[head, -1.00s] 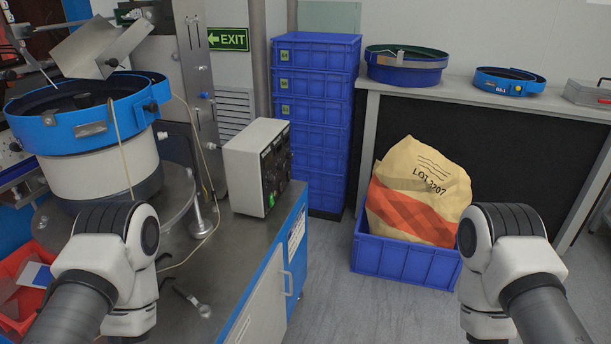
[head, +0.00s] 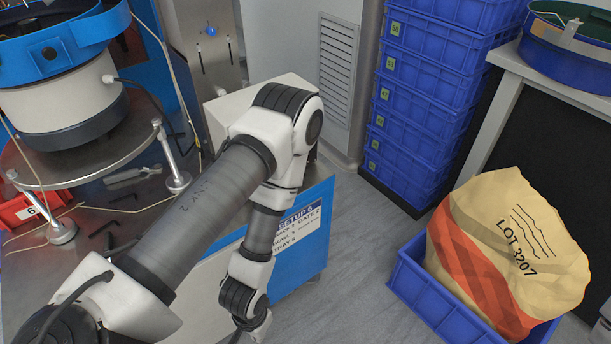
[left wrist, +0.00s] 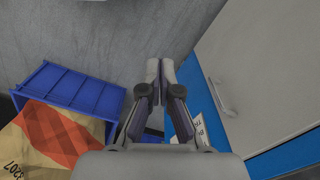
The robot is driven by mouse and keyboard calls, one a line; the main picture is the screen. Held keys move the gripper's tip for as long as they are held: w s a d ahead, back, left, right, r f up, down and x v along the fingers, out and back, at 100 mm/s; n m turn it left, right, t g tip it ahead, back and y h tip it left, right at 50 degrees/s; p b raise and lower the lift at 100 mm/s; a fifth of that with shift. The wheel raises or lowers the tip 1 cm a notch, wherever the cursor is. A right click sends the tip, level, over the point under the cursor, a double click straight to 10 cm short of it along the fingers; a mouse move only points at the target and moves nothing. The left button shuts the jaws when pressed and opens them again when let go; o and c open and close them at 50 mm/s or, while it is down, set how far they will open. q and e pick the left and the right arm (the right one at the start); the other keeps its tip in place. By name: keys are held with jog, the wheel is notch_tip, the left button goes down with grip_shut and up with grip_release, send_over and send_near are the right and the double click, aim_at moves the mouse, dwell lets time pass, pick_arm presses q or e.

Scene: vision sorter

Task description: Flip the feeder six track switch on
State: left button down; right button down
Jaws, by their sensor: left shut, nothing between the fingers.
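The pale control box (head: 228,104) stands on the metal bench, mostly hidden behind my left arm in the head view. Its switch face does not show now, so I cannot see the track switch. My left arm reaches across the middle of the head view, with its wrist low beside the bench cabinet. In the left wrist view my left gripper (left wrist: 160,70) points over the floor between the blue crate and the cabinet. Its fingers are together and empty. My right gripper is not in view.
The cabinet (left wrist: 252,62) with its handle is close to the right of the left gripper. A blue crate (head: 405,283) with a printed sack (head: 515,255) sits on the floor. The blue-rimmed bowl feeder (head: 60,100) stands at left. Stacked blue bins (head: 420,90) stand behind.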

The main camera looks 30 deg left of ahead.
pick_arm(q)
jog(key=w+a+f+m+t+y+b, duration=0.1)
jog(key=w+a+m+t+b, duration=0.2)
jog(key=w+b, duration=0.4)
jog(key=w+a+f+m+t+y+b, duration=0.1)
jog(key=w+m+t+b, duration=0.3)
jog(key=w, duration=0.5)
jog(key=w+a+r+m+t+y+b, duration=0.4)
jog(key=w+r+m+t+b, duration=0.35)
jog(key=r, duration=0.55)
jog(key=shift+n+t, duration=0.65)
jog(key=shift+n, duration=0.1)
jog(key=shift+s+a+b+x, duration=0.15)
jog(key=shift+a+b+x, duration=0.2)
jog(key=shift+b+x, duration=1.4)
jog(key=shift+s+a+b+x, duration=0.1)
jog(key=shift+a+b+x, duration=0.35)
jog(key=shift+x, duration=2.4)
jog(key=shift+s+a+b+x, duration=0.2)
jog(key=shift+b+x, duration=1.05)
jog(key=shift+x, duration=1.1)
